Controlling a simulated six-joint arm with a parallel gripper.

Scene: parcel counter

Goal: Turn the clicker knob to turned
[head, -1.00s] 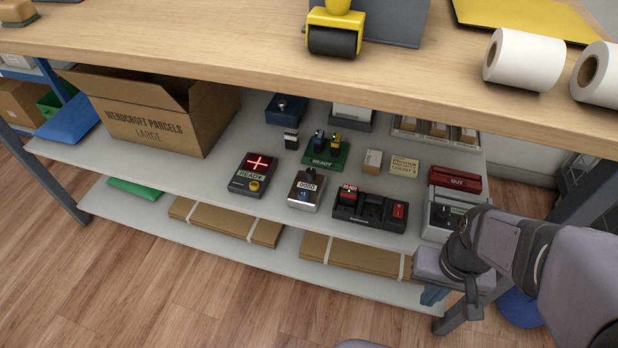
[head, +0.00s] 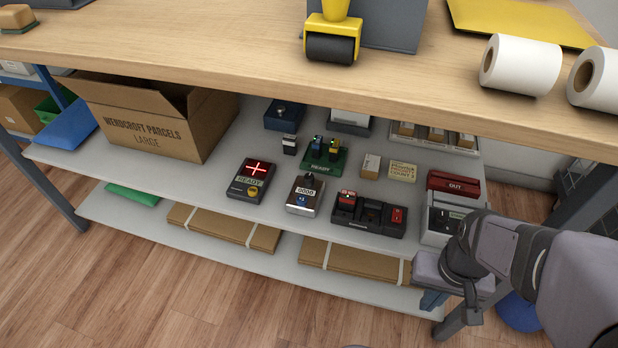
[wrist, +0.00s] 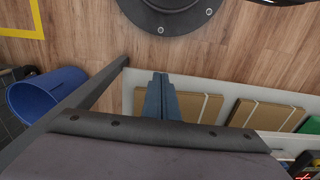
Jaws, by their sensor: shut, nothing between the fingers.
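The clicker appears to be the small silver counter (head: 303,203) on the upper grey shelf under the counter. It has a white digit window and a blue spot on its front. A small dark knob (head: 309,179) stands at its back edge; its turn angle is too small to read. My gripper (head: 432,299) is low at the right, by the shelves' front edge, well to the right of the clicker. In the wrist view its blue fingers (wrist: 160,97) are together and empty, above the floor and lower shelf. The clicker is not identifiable in the wrist view.
A black unit with a red cross light (head: 251,181) stands left of the clicker. A black unit with red switches (head: 368,216) stands to its right, and a green block (head: 325,156) behind it. The wooden countertop (head: 230,60) overhangs the shelf. A blue bin (wrist: 45,105) stands on the floor.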

